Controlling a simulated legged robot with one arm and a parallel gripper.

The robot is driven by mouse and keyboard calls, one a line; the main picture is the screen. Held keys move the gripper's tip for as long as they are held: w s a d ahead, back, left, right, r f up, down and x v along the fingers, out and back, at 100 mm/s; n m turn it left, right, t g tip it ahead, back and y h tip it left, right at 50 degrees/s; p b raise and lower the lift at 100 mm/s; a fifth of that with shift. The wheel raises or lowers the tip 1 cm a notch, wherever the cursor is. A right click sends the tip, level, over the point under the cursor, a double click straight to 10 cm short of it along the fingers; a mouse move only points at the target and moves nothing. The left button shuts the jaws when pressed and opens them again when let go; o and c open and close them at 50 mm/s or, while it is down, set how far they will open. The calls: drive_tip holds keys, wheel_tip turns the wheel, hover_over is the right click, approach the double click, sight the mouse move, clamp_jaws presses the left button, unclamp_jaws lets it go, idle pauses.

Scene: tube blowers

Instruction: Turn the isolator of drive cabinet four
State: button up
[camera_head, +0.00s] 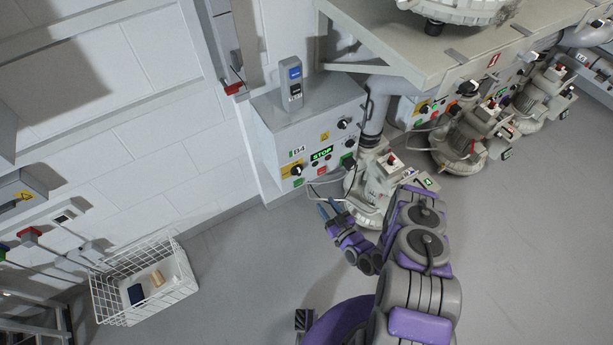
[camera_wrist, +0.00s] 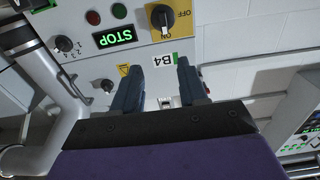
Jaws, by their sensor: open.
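Drive cabinet four (camera_head: 271,136) is a pale grey box labelled B4 on the wall in the head view. Its isolator (camera_head: 296,171) is a black rotary knob on a yellow plate, low on the front face. In the wrist view the isolator (camera_wrist: 161,17) is at the top edge, seen upside down, with OFF and ON marks; the knob's lower end lies near ON. My gripper (camera_head: 325,208) is open and empty, below and right of the isolator in the head view. In the wrist view my gripper's fingers (camera_wrist: 158,85) stand apart, either side of the B4 label (camera_wrist: 162,60), not around the knob.
A lit green STOP display (camera_wrist: 115,37) and a smaller knob (camera_wrist: 63,44) are near the isolator. A blower (camera_head: 378,185) with a hose stands right of the cabinet, close to my arm. A white wire basket (camera_head: 180,290) is on the floor at left. Floor between is clear.

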drive_tip(key=b, duration=0.1)
approach(299, 172)
drive_tip(key=b+x, duration=0.3)
drive_tip(key=x, duration=0.5)
drive_tip(key=shift+w+a+f, duration=0.15)
drive_tip(key=shift+w+a, duration=0.05)
drive_tip(key=shift+a, duration=0.1)
drive_tip(key=shift+w+d, duration=0.1)
drive_tip(key=shift+d, duration=0.5)
drive_tip(key=c, duration=0.3)
drive_tip(key=shift+a, duration=0.45)
clamp_jaws()
drive_tip(key=shift+d, duration=0.1)
